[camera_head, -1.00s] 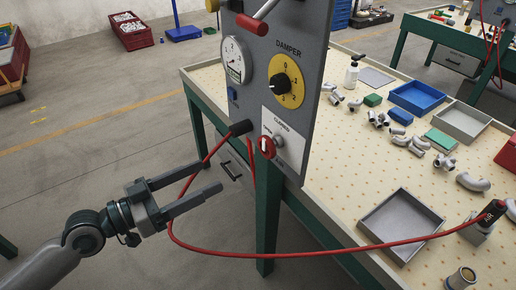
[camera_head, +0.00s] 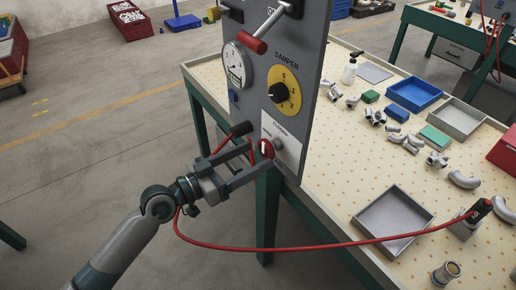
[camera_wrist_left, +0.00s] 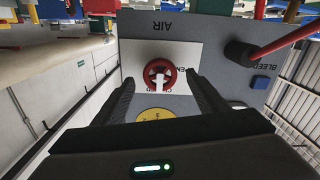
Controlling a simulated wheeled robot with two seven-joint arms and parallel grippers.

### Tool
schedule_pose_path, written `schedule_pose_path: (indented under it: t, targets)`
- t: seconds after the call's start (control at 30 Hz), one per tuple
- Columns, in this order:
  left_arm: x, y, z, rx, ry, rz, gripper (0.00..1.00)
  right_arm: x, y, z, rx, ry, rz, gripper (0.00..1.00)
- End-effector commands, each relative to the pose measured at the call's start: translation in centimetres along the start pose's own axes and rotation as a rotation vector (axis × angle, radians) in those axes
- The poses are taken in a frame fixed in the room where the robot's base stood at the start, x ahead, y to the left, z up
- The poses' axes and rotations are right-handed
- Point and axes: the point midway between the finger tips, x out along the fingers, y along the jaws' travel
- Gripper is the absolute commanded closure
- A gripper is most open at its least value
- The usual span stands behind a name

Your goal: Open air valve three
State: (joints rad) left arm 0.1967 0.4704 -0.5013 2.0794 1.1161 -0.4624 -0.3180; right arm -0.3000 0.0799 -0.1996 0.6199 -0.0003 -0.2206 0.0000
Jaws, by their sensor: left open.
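The air valve is a small red round handle (camera_head: 266,148) with a white pointer bar, on a white plate (camera_head: 285,146) low on the grey panel (camera_head: 312,95). In the left wrist view the red handle (camera_wrist_left: 151,70) appears between the fingers, with the panel lettering AIR upside down above it. My left gripper (camera_head: 259,155) is open, its fingertips close to the handle, one on each side. I cannot tell whether they touch it. The number three is not readable. My right gripper is not in view.
A red hose (camera_head: 300,249) loops below my left gripper from the panel to a dark connector (camera_head: 480,209) on the workbench. A damper dial (camera_head: 285,90), a gauge (camera_head: 236,65) and a red-ended lever (camera_head: 252,43) sit above the valve. Grey trays (camera_head: 394,222) and pipe fittings lie right.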

Motion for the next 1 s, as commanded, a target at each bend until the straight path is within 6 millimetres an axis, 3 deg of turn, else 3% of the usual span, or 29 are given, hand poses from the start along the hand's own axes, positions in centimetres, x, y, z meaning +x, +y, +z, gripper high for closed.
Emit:
schedule_pose_path:
  t: [0.2,0.57,0.6,0.77,1.0]
  targets:
    - [2.1,0.0,-0.1,-0.001,0.000,0.000,0.34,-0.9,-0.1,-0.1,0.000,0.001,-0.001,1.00]
    - [2.5,0.0,0.1,0.001,-0.001,0.000,0.34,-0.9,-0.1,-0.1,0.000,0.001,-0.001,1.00]
    - [2.5,0.0,0.1,0.001,-0.001,0.000,0.36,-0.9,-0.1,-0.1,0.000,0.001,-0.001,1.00]
    - [2.5,0.0,0.1,0.000,-0.001,-0.001,0.74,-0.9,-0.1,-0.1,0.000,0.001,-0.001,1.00]
    - [2.5,0.0,0.0,-0.006,-0.001,-0.001,0.75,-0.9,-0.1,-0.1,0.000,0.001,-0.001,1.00]
